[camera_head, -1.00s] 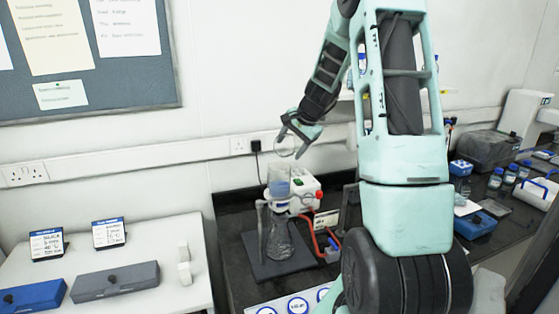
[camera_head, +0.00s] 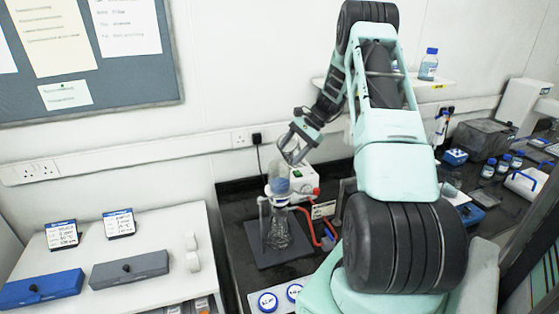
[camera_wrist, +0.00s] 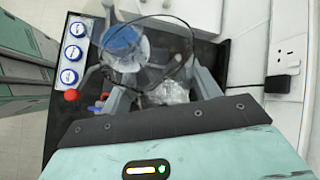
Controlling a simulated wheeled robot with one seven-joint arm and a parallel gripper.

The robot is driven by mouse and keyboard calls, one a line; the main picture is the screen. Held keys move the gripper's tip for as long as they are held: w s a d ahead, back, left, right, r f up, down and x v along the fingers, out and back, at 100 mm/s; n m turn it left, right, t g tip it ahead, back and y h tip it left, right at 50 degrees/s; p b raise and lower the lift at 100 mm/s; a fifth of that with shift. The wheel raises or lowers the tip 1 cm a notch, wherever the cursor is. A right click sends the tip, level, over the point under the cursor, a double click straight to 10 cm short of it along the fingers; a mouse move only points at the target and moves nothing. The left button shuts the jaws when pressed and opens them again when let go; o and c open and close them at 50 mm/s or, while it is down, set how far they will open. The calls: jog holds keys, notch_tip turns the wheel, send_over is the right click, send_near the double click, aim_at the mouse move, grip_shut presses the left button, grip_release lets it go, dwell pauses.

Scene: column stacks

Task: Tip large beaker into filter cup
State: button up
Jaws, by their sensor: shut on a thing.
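The large beaker (camera_head: 294,154) is clear glass and hard to make out against the white wall. My gripper (camera_head: 290,138) is shut on it and holds it tilted, just above the filter cup (camera_head: 278,183). The filter cup is clear with a blue band and stands upright on a glass flask (camera_head: 278,234). In the wrist view my gripper (camera_wrist: 160,82) has a finger on each side of the see-through beaker, and the blue round filter cup (camera_wrist: 122,42) shows beyond it. Whether any liquid is in the beaker or flowing, I cannot tell.
A white pump box (camera_head: 304,180) with a red tube (camera_head: 304,215) stands right behind the flask. A clamp post is beside the cup. A white bench (camera_head: 150,245) with boxes is at left.

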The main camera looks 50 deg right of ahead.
aim_at(293, 155)
jog(key=shift+w+d+f+y, duration=0.1)
jog(key=shift+d+f+y, duration=0.1)
jog(key=shift+f, duration=0.3)
jog(key=shift+d+f+y, duration=0.15)
jog(key=shift+f+y, duration=0.05)
jog(key=shift+f, duration=0.25)
jog(key=shift+w+d+f+m+y, duration=0.1)
jog(key=shift+d+f+m+y, duration=0.35)
jog(key=shift+y, duration=0.45)
jog(key=y+b, duration=0.1)
jog(key=d+f+y+b, duration=0.1)
jog(key=m+y+b, duration=0.1)
jog(key=b, duration=0.1)
jog(key=shift+w+d+f, duration=0.2)
jog(key=shift+w+d, duration=0.05)
jog(key=shift+d, duration=0.1)
jog(key=shift+g, duration=0.4)
